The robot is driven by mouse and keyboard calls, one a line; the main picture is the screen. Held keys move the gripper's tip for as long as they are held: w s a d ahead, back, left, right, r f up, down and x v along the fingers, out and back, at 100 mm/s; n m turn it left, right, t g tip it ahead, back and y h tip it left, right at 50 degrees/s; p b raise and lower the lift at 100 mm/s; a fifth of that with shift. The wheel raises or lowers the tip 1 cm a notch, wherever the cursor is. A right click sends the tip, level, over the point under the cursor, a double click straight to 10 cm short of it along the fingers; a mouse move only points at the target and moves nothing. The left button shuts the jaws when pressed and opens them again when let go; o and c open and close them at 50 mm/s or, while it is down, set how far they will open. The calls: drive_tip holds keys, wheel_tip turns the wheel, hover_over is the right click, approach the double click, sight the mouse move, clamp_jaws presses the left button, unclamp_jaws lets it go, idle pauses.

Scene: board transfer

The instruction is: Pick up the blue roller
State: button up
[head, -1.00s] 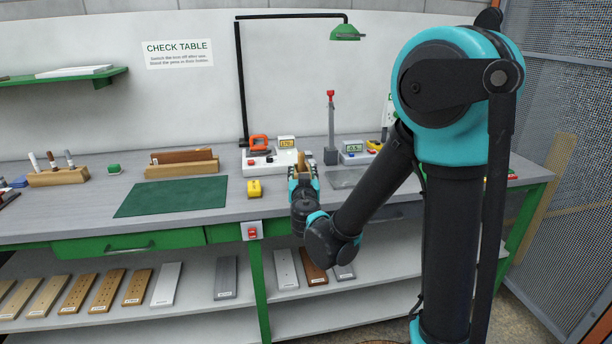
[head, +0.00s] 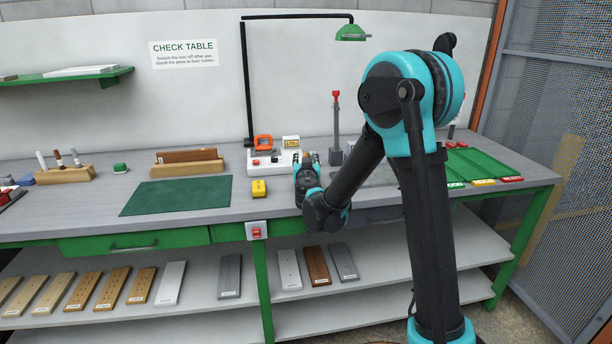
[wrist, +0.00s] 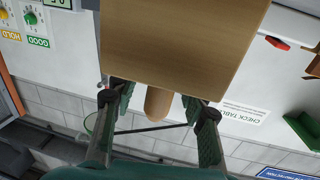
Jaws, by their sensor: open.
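A small blue thing (head: 25,180) lies at the far left of the table in the head view; it is too small to tell if it is the blue roller. My gripper (head: 308,160) is over the middle of the table, far to the right of it. In the wrist view my gripper (wrist: 157,108) is open, with a finger on each side of the rounded stub of a tan wooden piece (wrist: 180,45). I cannot tell whether the fingers touch it. No blue roller shows in the wrist view.
A green mat (head: 175,196), a wooden rack (head: 187,163) and a pen holder (head: 65,175) lie leftward. Green trays (head: 485,165) are at right.

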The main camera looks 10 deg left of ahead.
drive_tip(key=shift+w+a, duration=0.1)
drive_tip(key=shift+w, duration=0.85)
clamp_jaws()
